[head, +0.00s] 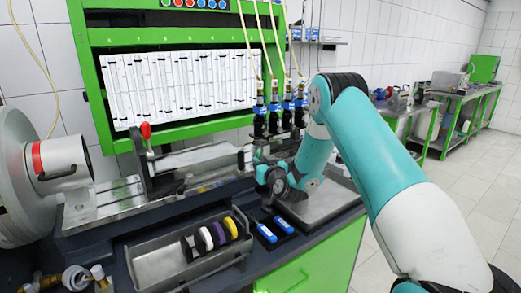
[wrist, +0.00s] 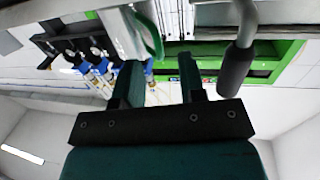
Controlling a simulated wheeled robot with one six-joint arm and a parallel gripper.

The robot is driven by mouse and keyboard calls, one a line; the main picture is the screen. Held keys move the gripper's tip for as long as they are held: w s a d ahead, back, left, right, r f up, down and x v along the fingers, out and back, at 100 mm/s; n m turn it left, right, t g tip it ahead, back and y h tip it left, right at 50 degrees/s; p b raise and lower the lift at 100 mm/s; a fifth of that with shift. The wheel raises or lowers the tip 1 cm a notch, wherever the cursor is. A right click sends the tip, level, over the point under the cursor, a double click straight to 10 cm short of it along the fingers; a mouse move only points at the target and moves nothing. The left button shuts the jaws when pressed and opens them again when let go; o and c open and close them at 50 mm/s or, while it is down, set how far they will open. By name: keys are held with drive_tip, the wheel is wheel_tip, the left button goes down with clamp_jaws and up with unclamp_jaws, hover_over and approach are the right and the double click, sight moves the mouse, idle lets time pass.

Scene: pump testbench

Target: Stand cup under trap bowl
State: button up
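My gripper (wrist: 160,72) shows in the wrist view with its two dark green fingers apart and a visible gap between them. A pale, glassy cylinder with a green edge (wrist: 128,32) is just past the left fingertip. I cannot tell whether it is the cup or the trap bowl, or whether the finger touches it. In the head view my arm reaches down to the bench by the injectors, and my fingers cannot be made out there. No cup or trap bowl can be clearly identified in the head view.
A dark-handled metal lever (wrist: 236,65) hangs right of my fingers. Blue-and-black injectors (head: 274,112) with hoses stand behind my wrist. A grey tray (head: 165,260) holds several coloured discs. Blue-marked items (head: 267,233) lie beside it. A flat metal plate (head: 322,204) lies right.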

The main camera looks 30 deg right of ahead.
sight(260, 154)
drive_tip(key=shift+w+d+r+p, duration=0.15)
drive_tip(key=shift+w+p, duration=0.3)
drive_tip(key=shift+w, duration=0.4)
drive_tip(key=shift+w+d+p, duration=0.1)
drive_tip(key=shift+w+p, duration=0.3)
drive_tip(key=shift+w, duration=0.45)
clamp_jaws()
